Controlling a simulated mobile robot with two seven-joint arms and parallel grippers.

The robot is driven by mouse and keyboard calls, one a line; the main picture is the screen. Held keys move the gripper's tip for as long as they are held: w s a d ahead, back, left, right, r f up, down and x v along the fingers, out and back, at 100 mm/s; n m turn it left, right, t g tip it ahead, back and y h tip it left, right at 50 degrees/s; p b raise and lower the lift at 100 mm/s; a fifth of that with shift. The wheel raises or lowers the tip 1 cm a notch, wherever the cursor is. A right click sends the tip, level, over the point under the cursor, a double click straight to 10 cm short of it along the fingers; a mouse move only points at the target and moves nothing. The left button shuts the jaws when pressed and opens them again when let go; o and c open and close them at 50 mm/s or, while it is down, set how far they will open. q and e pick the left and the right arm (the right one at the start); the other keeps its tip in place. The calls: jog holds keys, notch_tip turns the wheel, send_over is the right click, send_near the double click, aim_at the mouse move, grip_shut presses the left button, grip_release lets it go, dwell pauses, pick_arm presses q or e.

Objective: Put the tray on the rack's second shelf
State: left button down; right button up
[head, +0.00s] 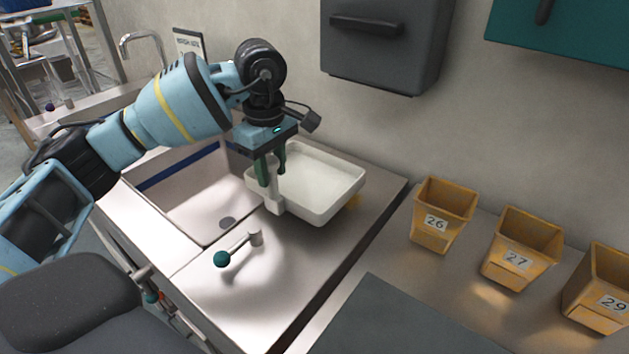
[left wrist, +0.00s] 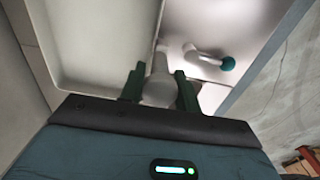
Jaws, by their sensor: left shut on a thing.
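The white tray (head: 325,185) is over the counter beside the sink in the head view. It has raised walls and a light handle at its near left side. My left gripper (head: 271,180) comes down from above and is shut on that handle. In the left wrist view the tray (left wrist: 95,45) fills the upper left, and the handle (left wrist: 158,85) sits between the green fingers of my left gripper (left wrist: 160,90). I cannot tell whether the tray touches the counter. My right gripper is not in view. No shelf is clearly identifiable as the rack's second shelf.
A sink (head: 190,195) lies left of the tray. A lever with a green knob (head: 222,259) stands on the counter in front. Yellow bins numbered 26 (head: 432,240), 27 (head: 511,275) and 29 (head: 594,317) stand at right. A grey wall box (head: 385,55) hangs above. A metal frame (head: 95,40) stands far left.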

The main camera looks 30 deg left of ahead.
pick_arm(q)
send_near(313, 207)
jog(key=a, duration=0.1)
jog(key=shift+d+f+p, duration=0.1)
jog(key=shift+d+p, duration=0.25)
jog(key=shift+d, duration=0.15)
notch_tip(313, 207, down, 3)
jog(key=shift+f, duration=0.1)
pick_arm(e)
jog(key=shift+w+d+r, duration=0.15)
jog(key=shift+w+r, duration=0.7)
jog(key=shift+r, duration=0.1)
pick_arm(q)
jog(key=shift+f, duration=0.15)
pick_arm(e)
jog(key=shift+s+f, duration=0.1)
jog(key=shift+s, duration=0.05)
pick_arm(q)
jog(key=c, duration=1)
grip_release()
